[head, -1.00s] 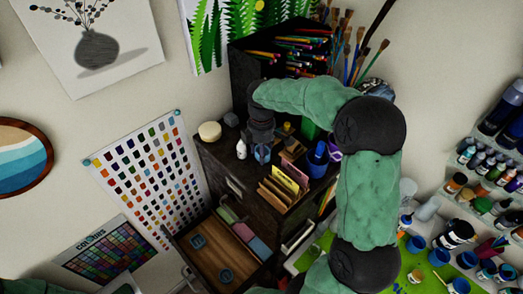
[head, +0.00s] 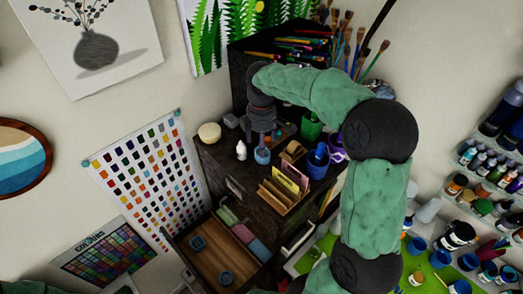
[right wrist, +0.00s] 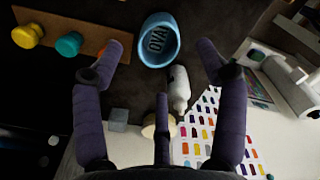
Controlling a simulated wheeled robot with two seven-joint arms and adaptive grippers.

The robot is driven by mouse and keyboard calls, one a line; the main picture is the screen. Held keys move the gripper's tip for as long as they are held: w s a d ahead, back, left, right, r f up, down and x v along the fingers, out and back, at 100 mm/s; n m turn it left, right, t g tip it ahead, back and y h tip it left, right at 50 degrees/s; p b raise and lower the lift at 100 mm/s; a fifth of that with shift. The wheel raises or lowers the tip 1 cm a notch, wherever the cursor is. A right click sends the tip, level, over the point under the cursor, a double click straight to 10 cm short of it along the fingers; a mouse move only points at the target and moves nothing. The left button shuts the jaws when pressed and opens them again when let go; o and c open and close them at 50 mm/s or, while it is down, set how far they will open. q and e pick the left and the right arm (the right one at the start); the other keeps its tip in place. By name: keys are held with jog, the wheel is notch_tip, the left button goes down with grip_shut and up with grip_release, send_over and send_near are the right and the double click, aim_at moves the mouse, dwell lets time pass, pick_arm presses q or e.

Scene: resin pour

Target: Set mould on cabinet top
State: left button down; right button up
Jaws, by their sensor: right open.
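A blue oval mould marked "OVAL" (right wrist: 158,42) sits on the dark cabinet top, beyond and between my right fingertips in the right wrist view. In the head view the mould (head: 262,156) is near the cabinet top's front edge. My right gripper (head: 262,133) is just above it, pointing down. In the right wrist view the right gripper (right wrist: 160,52) has its fingers spread, with nothing held between them. The open drawer (head: 222,258) below holds two round blue moulds (head: 197,243) (head: 226,277). My left gripper is not in view.
A white bottle (head: 241,151), a round cream tub (head: 210,132) and a grey block (right wrist: 118,120) stand close to the mould. A wooden card rack (head: 283,188) and blue cup (head: 317,163) are to its right. A board with coloured knobs (right wrist: 69,40) lies nearby.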

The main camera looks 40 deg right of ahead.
notch_tip(320, 180, up, 7)
dwell(0.3)
dwell(0.5)
